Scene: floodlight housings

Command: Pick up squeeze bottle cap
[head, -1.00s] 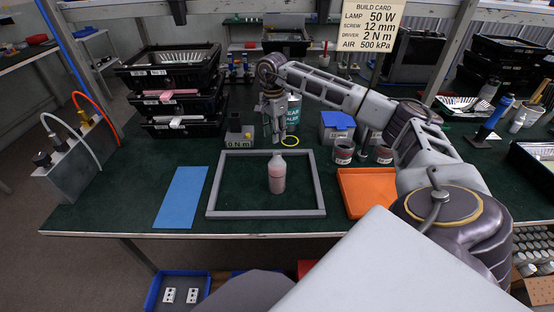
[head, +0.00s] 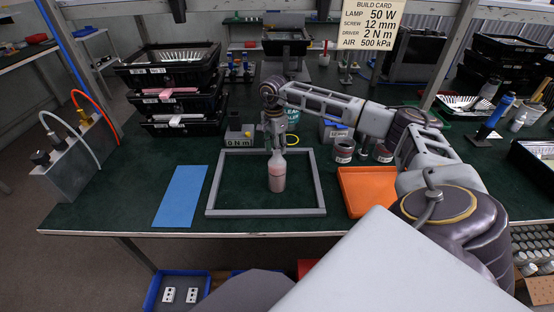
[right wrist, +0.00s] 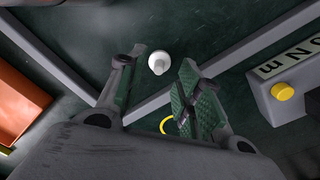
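The squeeze bottle (head: 277,178), pale with pinkish contents, stands upright inside the grey square frame (head: 215,192) on the green bench. Its pale cap (right wrist: 159,62) shows from above in the right wrist view, between the lines of the two fingertips. My right gripper (head: 275,143) is directly above the bottle in the head view, its fingertips at about the height of the bottle's top. In the right wrist view the right gripper (right wrist: 162,60) is open, with a clear gap on both sides of the cap. My left gripper is not in view.
A blue mat (head: 181,196) lies left of the frame and an orange tray (head: 366,205) right of it. Behind are a grey box marked in N m (head: 240,137), a yellow ring (head: 291,140) and tins (head: 343,151). Black stacked trays (head: 170,103) stand at back left.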

